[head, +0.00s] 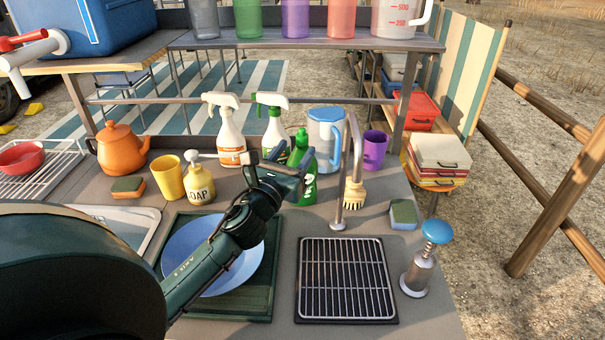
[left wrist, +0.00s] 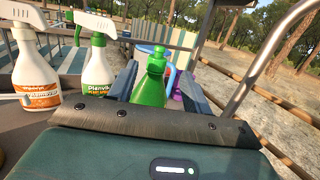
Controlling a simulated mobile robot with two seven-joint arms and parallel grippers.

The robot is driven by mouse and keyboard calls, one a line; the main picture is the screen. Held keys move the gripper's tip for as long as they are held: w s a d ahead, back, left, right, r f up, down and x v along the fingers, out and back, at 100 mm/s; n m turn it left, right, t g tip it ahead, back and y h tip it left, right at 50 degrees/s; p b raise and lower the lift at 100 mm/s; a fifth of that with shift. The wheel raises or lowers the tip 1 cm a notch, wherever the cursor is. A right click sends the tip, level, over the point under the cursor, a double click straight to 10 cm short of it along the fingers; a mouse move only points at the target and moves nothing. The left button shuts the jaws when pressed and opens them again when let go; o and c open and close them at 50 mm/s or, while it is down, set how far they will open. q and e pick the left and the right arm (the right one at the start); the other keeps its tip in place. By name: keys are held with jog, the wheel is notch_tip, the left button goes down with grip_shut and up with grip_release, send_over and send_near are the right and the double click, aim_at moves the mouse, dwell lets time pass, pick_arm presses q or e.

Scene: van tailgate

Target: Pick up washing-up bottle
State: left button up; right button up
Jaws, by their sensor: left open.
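The green washing-up bottle (head: 306,180) stands upright on the grey counter, behind the sink grid. My left gripper (head: 291,166) is open and level with the bottle's upper part, hiding some of its left side. In the left wrist view the green bottle (left wrist: 150,86) shows between the two open fingers (left wrist: 160,88). I cannot tell whether either finger touches it. Its lower part is hidden there by the gripper body. My right gripper is not in view.
Two spray bottles (head: 230,138) stand just left of the bottle, and a blue-lidded jug (head: 325,135) stands close behind. A metal tap (head: 343,205) rises to the right. A soap dispenser (head: 200,185) and yellow cup (head: 169,178) stand left. A blue plate (head: 195,245) lies below my arm.

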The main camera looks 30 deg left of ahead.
aim_at(300, 142)
pick_arm(q)
jog(key=x, duration=0.5)
jog(key=shift+w+a+f+p, duration=0.15)
jog(key=shift+w+a+p, duration=0.15)
jog(key=shift+p, duration=0.1)
jog(key=shift+c, duration=0.2)
grip_shut()
